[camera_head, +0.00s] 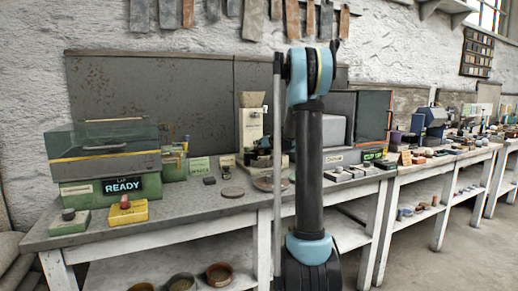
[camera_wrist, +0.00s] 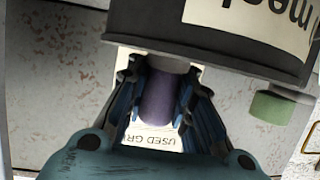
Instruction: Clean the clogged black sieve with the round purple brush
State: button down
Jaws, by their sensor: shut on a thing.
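In the wrist view my gripper (camera_wrist: 160,118) is shut on a purple cylinder (camera_wrist: 159,95), seemingly the round brush, with a finger on each side. A pale stub (camera_wrist: 167,64) shows at its upper end, right below a dark grey-black round body (camera_wrist: 200,38) with a cream label whose visible letters read "med". This body may be the black sieve; its mesh is not in view. I cannot tell if the stub touches it. In the head view my arm hides the gripper, and I cannot make out brush or sieve there.
A paper with "USED GR" (camera_wrist: 152,138) lies behind the fingers. On the grey bench (camera_head: 190,205) stand a green "READY" machine (camera_head: 110,188), a yellow box (camera_head: 127,213) and flat discs (camera_head: 232,192). Bowls (camera_head: 219,274) are on the shelf below.

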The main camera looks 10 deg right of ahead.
jog(key=shift+w+a, duration=0.2)
jog(key=shift+w, duration=0.65)
jog(key=shift+s+f, duration=0.25)
jog(key=shift+s+f, duration=0.15)
jog(key=shift+s, duration=0.15)
jog(key=shift+s+d+r, duration=0.15)
jog(key=shift+s+r, duration=0.1)
jog(key=shift+s, duration=0.4)
jog(key=shift+s+d+f, duration=0.25)
jog(key=shift+s+f, duration=0.1)
jog(key=shift+s, duration=0.15)
jog(key=shift+w+d+r, duration=0.15)
jog(key=shift+w+f, duration=0.2)
jog(key=shift+w, duration=0.25)
jog(key=shift+w+a+r, duration=0.25)
jog(key=shift+w+a, duration=0.05)
jog(key=shift+a, duration=0.05)
jog(key=shift+w+a+r, duration=0.15)
jog(key=shift+w+a, duration=0.1)
jog(key=shift+w, duration=0.5)
